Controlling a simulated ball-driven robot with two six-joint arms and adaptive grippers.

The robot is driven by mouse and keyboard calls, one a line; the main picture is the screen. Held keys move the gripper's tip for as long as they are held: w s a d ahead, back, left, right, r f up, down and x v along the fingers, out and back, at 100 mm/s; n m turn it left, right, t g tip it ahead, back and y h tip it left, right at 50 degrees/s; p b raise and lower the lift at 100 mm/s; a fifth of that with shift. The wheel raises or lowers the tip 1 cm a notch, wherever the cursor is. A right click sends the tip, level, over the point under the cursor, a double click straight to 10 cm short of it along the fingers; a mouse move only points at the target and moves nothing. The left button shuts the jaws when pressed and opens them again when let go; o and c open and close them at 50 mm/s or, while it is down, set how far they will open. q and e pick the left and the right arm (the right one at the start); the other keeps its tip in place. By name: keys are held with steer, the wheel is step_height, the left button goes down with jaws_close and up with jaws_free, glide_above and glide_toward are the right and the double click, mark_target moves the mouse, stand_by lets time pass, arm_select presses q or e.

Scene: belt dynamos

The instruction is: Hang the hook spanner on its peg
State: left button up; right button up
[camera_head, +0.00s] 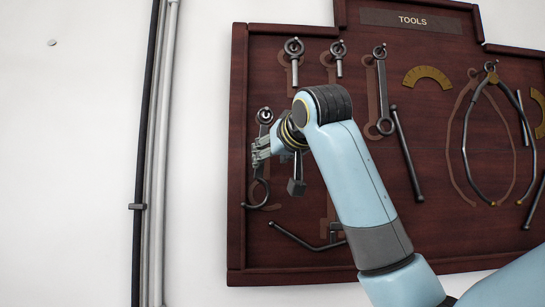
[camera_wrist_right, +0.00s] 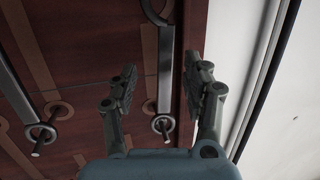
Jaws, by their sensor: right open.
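The hook spanner (camera_head: 258,190) is a dark grey bar at the board's left edge, its curved hook low and its eye (camera_head: 265,116) high. In the right wrist view its shaft (camera_wrist_right: 165,75) runs between my fingers, and its eye (camera_wrist_right: 162,124) appears to be around a peg (camera_wrist_right: 165,132). My right gripper (camera_head: 262,151) is in front of the spanner's middle and hides part of it. In the wrist view the right gripper (camera_wrist_right: 163,92) is open, with a finger on each side of the shaft and gaps showing. My left gripper is not in view.
The dark red tool board (camera_head: 440,240) carries other hanging tools, including a ring-ended tool (camera_head: 294,65) close by and a wrench (camera_head: 381,90). A bent bar (camera_head: 300,242) is below my gripper. Vertical pipes (camera_head: 155,150) run along the white wall at left.

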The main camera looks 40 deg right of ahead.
steer(key=v, duration=1.2)
steer(key=w+f+g+y+b, duration=0.1)
steer(key=w+f+g+b, duration=0.2)
steer(key=f, duration=1.6)
steer(key=w+f+g+y+b, duration=0.1)
steer(key=f+g+b, duration=0.3)
steer(key=f, duration=1.5)
steer(key=s+f+n+g+b, duration=0.1)
steer(key=s+f+g, duration=0.15)
steer(key=f, duration=1.15)
steer(key=s+f+g+b, duration=0.2)
steer(key=s+f, duration=0.2)
steer(key=f, duration=1)
steer(key=s+f+n+g+y+b, duration=0.1)
steer(key=s+f+g, duration=0.1)
steer(key=s+f, duration=0.75)
steer(key=s+f+g+b, duration=0.1)
steer(key=s+f, duration=0.5)
steer(key=f, duration=0.7)
steer(key=s+a+f+n+b, duration=0.1)
steer(key=s+f, duration=0.7)
steer(key=s, duration=0.5)
steer(key=s+a+f+b, duration=0.1)
steer(key=s+a+f, duration=0.1)
steer(key=s+f, duration=0.6)
steer(key=shift+s+n+y, duration=0.4)
steer(key=shift+s, duration=2.3)
